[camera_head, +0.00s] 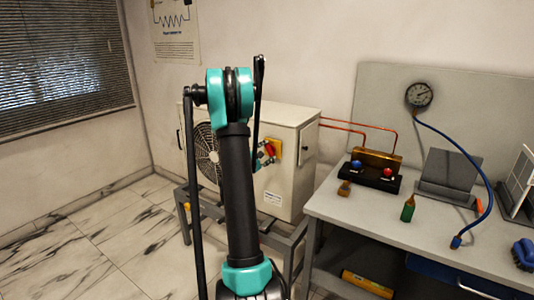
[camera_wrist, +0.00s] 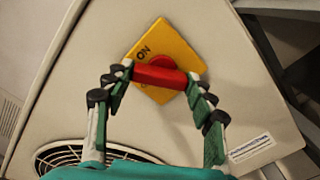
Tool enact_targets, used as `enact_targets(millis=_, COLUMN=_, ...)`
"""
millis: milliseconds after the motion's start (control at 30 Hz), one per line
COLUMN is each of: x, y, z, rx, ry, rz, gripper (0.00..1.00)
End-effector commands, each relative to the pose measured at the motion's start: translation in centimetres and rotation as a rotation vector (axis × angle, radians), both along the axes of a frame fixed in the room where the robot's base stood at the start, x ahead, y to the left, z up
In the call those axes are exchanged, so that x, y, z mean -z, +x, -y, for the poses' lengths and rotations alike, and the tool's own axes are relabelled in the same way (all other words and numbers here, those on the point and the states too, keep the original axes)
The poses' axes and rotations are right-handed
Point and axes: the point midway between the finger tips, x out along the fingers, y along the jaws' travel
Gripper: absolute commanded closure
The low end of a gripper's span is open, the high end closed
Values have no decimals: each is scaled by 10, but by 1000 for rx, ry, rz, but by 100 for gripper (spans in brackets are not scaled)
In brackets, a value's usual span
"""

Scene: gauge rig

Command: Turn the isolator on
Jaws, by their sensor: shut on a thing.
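The isolator is a yellow plate (camera_wrist: 178,48) with a red rotary handle (camera_wrist: 160,74) on the side of a beige outdoor unit. In the wrist view my gripper (camera_wrist: 161,77) has a fingertip at each end of the red handle and is shut on it. The handle lies nearly level across the plate in that picture. The word ON shows above its left part; a second label below is mostly hidden. In the head view the yellow plate (camera_head: 275,148) shows just right of my arm, with my gripper (camera_head: 266,153) at it.
The beige unit (camera_head: 298,185) with a fan grille stands on a metal stand (camera_head: 280,243). Marble floor is clear at left.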

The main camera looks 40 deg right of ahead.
Motion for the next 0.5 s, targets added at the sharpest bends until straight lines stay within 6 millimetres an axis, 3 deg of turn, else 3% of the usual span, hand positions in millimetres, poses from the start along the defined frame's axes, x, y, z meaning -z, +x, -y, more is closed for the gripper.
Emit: enact_targets(millis=500, x=0, y=-2, z=0, rx=2, ry=163, rz=391, gripper=74)
